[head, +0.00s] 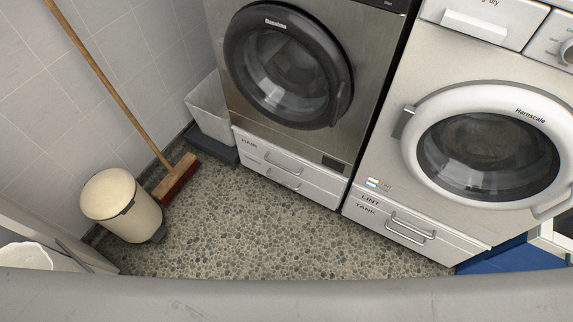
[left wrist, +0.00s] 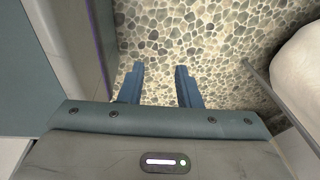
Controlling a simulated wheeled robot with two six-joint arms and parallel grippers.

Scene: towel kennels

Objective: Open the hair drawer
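The hair drawer (head: 255,152) is a white front with the label HAIR, low under the dark grey front-loading machine (head: 222,80). A bar handle (head: 284,166) sits on it, and a second handle (head: 283,182) sits just below on a lower white front. The drawer looks shut, flush with the base. My left gripper (left wrist: 161,84) shows only in the left wrist view, its two blue fingers apart with nothing between them, above pebbled floor. The hair drawer is not in that view. My right gripper is in neither view.
A white machine (head: 397,165) with LINT and TANK drawers (head: 375,222) stands at right. A cream pedal bin (head: 125,205), a broom (head: 177,178) and a pale bin (head: 208,108) are at left. The pebbled floor (head: 250,225) before the machines is clear.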

